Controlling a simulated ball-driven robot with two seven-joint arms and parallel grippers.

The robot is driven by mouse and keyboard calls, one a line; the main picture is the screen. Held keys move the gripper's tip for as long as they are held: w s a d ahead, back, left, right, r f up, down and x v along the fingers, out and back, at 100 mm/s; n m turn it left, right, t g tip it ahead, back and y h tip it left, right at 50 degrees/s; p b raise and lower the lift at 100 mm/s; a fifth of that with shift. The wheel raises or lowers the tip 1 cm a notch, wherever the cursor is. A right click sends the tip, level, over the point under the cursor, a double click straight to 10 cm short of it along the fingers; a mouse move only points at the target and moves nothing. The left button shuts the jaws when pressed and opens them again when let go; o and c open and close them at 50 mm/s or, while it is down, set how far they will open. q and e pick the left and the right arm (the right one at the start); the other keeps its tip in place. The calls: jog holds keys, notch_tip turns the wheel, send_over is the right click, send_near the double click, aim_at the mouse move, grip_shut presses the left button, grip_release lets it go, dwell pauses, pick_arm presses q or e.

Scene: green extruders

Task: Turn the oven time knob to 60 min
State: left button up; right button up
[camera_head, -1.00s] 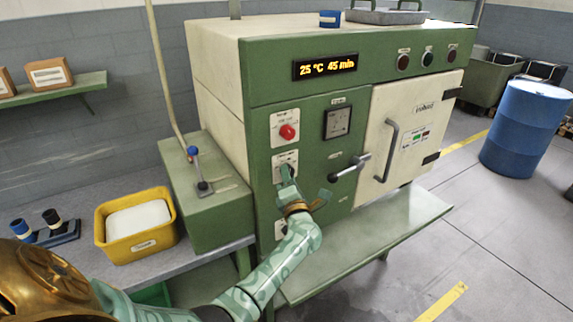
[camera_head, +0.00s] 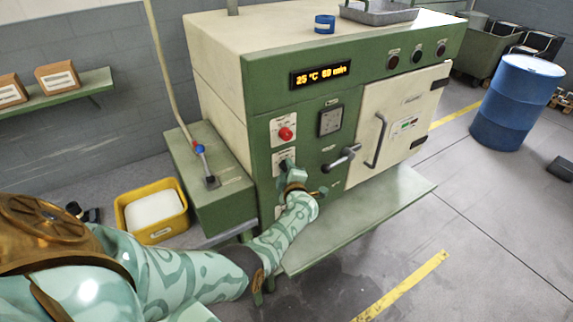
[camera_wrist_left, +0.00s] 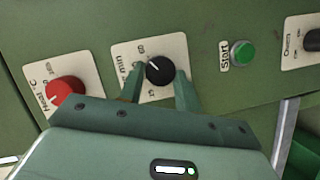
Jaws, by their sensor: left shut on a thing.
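The green oven (camera_head: 262,100) has a lit display (camera_head: 320,75) reading "25 °C 60 min". The black time knob (camera_wrist_left: 160,71) sits on a white plate marked "min", and its white pointer line is directed toward the plate's upper left, near the "60" mark. My left gripper (camera_wrist_left: 160,82) is shut on the time knob, one finger on each side of it. In the head view my left gripper (camera_head: 288,170) is at the knob plate below the red knob and mostly hides the time knob. My right gripper is not in view.
The red heat knob (camera_wrist_left: 65,92) is left of the time knob, and the green start button (camera_wrist_left: 242,54) is right of it. The oven door lever (camera_head: 340,158) sticks out to the right of my left gripper. A yellow bin (camera_head: 150,236) stands left.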

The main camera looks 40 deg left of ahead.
pick_arm(q)
jog(key=shift+d+m+p, duration=0.1)
jog(key=shift+m+p, duration=0.4)
jog(key=shift+m, duration=0.1)
jog(key=shift+g, duration=0.3)
jog(key=o, duration=1)
jog(key=shift+w, duration=0.1)
jog(key=shift+r, duration=0.1)
